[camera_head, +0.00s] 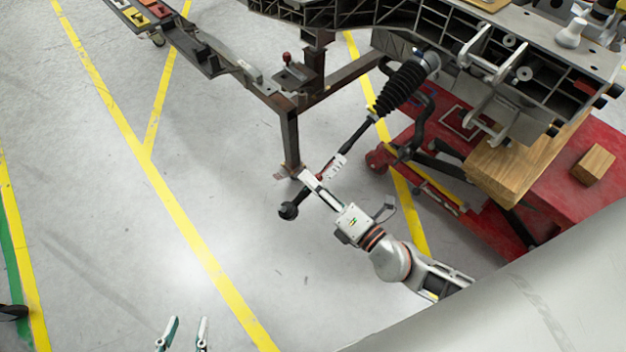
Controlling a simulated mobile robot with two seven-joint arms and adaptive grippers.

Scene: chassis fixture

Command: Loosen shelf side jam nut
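A tie rod (358,136) runs down and left from a ribbed black boot (404,86) under the chassis to a dark rod end (289,210). My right gripper (321,172) is at the lower part of the rod, near the rod end, with its pale fingers overlapping the rod. I cannot tell if the fingers are closed on it. The jam nut is too small, or too hidden by the fingers, to make out. My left gripper (187,328) is at the bottom edge, open and empty, well away from the rod.
The dark chassis fixture (398,14) spans the top, with a brown steel stand leg (290,140) close to the rod. A red cart (550,215) with wooden blocks (593,165) is at the right. Grey floor with yellow lines is clear at the left.

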